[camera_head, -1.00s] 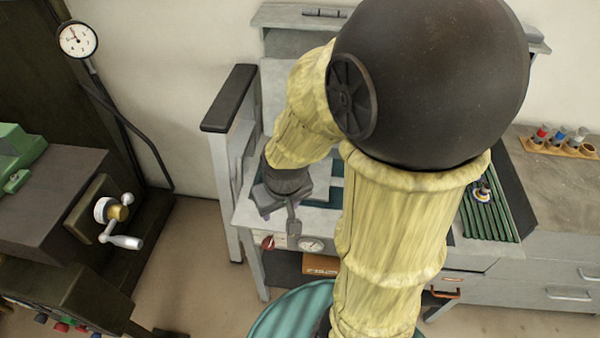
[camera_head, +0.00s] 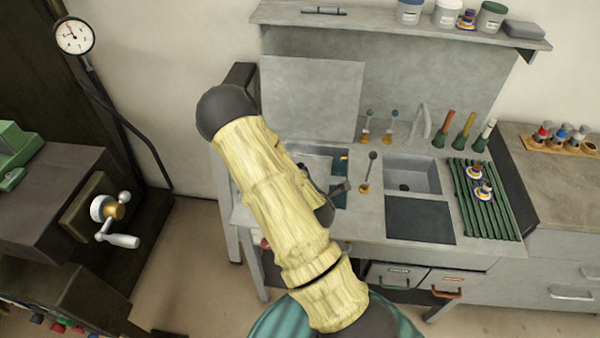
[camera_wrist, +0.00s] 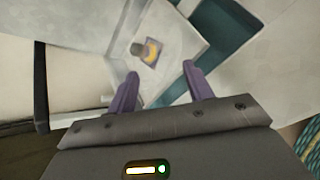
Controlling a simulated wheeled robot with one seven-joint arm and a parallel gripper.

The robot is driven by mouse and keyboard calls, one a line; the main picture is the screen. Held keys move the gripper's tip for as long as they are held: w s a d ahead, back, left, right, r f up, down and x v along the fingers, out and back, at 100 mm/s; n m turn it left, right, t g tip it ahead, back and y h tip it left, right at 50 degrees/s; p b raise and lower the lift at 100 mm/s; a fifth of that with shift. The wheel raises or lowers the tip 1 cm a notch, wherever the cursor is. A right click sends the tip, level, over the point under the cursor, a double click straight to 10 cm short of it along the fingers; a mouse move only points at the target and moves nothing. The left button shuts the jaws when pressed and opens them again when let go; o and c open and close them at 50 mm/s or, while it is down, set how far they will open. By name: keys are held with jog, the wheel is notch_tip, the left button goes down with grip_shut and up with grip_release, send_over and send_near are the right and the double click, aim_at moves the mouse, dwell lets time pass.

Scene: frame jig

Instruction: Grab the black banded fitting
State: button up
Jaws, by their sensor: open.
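In the wrist view, a small fitting (camera_wrist: 149,51) stands or lies on a pale surface beyond my fingers. It has a dark grey round part, a yellow crescent and a purplish base; I cannot make out a black band. My gripper (camera_wrist: 160,69) is open and empty, its two purple fingers apart, with the fitting ahead of the gap and slightly left, not touching. In the head view my arm hides this spot. Two similar fittings, an upper one (camera_head: 474,172) and a lower one (camera_head: 484,190), stand on the green ribbed rack (camera_head: 497,222). Another (camera_head: 467,19) is on the shelf.
The bench has a sink basin (camera_head: 412,178), a dark flat panel (camera_head: 420,220) and upright tools (camera_head: 464,131) behind. A leaning grey board (camera_head: 311,97) stands behind my arm. Jars (camera_head: 447,13) line the shelf (camera_head: 400,33). A teal-edged recess (camera_wrist: 228,30) lies right of the fitting.

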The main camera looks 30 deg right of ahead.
jog(key=n+t, duration=0.1)
jog(key=n, duration=0.3)
jog(key=n+t+y, duration=0.1)
jog(key=n, duration=0.3)
jog(key=f+n+t+y, duration=0.1)
jog(key=n, duration=0.3)
jog(key=shift+w+f+n+t, duration=0.1)
jog(key=shift+w+n+t, duration=0.1)
jog(key=shift+n+t, duration=0.1)
jog(key=shift+b, duration=0.35)
jog(key=b+x, duration=0.2)
jog(key=b, duration=0.3)
jog(key=shift+f+b, duration=0.15)
jog(key=shift+b, duration=0.25)
jog(key=b, duration=0.4)
jog(key=shift+w+d+f, duration=0.1)
jog(key=shift+w+f, duration=0.1)
jog(key=shift+w, duration=0.05)
jog(key=b+x, duration=0.1)
jog(key=x, duration=0.8)
jog(key=shift+w+b, duration=0.2)
jog(key=shift+b, duration=0.1)
jog(key=shift+w, duration=0.1)
